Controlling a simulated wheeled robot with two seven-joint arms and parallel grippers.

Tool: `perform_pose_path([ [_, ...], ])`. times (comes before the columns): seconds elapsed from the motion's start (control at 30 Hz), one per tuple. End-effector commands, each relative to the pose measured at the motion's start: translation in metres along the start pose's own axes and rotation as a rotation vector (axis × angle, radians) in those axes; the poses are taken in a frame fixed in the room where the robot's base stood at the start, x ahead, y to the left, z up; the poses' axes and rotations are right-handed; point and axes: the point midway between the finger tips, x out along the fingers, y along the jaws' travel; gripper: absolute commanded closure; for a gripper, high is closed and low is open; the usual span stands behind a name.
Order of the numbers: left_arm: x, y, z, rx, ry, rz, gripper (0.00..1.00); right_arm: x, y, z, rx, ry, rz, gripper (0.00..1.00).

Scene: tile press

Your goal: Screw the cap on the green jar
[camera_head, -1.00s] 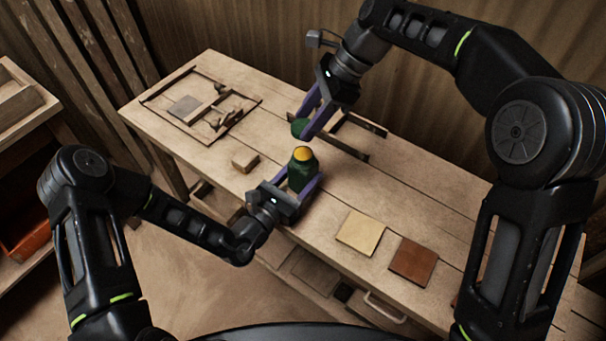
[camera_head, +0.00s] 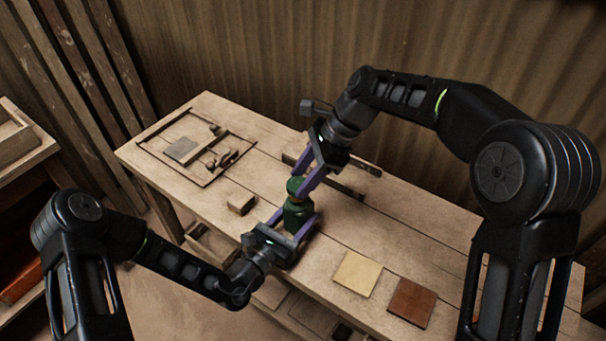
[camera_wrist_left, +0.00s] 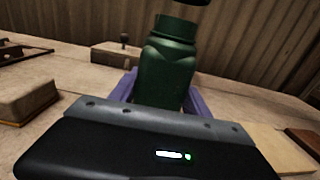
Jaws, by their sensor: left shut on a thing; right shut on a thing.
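The green jar (camera_head: 297,214) stands upright on the workbench, between the purple fingers of my left gripper (camera_head: 294,226), which is shut on it. In the left wrist view the jar (camera_wrist_left: 168,70) shows its bare threaded neck. My right gripper (camera_head: 300,187) is shut on the green cap (camera_head: 294,186) and holds it over the jar's mouth. In the left wrist view a dark shape at the top edge sits apart from the jar's rim, with a gap between; I cannot tell if it is the cap. The right fingers partly hide the cap.
The workbench (camera_head: 400,248) carries a small wooden block (camera_head: 240,203) left of the jar. A framed tray (camera_head: 157,155) with a grey tile lies at the far left. A cream tile (camera_head: 357,273) and a brown tile (camera_head: 411,302) lie at right. A dark wooden fixture (camera_head: 345,186) is behind.

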Motion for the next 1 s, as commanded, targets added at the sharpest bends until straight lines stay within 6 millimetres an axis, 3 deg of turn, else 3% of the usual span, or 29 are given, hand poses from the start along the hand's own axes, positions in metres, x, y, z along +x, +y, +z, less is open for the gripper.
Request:
perform_pose_path([
  [0.57,0.0,0.0,0.0,0.0,0.0,0.0,1.0,0.0,0.0,0.0,0.001,0.0,0.0,0.98],
  [1.0,0.0,0.0,0.0,0.0,0.0,0.0,1.0,0.015,0.0,-0.009,-0.001,0.0,0.001,0.98],
])
